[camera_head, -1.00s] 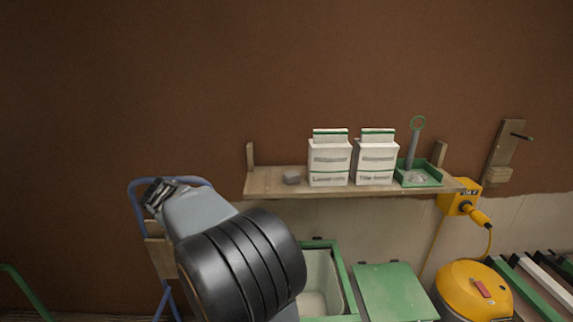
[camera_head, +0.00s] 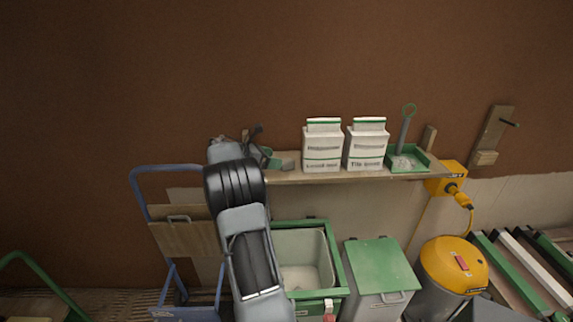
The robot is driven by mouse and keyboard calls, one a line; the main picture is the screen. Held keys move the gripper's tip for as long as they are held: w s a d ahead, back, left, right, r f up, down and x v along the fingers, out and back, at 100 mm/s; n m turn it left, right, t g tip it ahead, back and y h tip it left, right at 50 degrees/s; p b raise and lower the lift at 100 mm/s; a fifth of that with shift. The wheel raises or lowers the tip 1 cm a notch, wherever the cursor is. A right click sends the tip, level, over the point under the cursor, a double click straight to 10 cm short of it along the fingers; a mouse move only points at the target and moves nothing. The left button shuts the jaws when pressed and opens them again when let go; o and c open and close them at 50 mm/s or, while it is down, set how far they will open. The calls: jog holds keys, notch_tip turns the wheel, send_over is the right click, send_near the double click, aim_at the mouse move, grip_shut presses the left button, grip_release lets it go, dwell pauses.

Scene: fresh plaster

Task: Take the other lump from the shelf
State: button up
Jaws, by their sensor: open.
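I cannot tell whether a finger touches the lump. My arm hides the shelf's left end.
Two white bags (camera_head: 322,146) (camera_head: 366,145) stand right of the lump. A green tray (camera_head: 426,167) with pale bits and an upright tool is further right. Below are an open green-rimmed bin (camera_head: 336,262), a green-lidded bin (camera_head: 380,266) and a blue hand truck (camera_head: 140,192).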

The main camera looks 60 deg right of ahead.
aim_at(285, 160)
jog(key=shift+x, duration=3.2)
jog(key=c, duration=1.1)
jog(key=shift+r, duration=0.1)
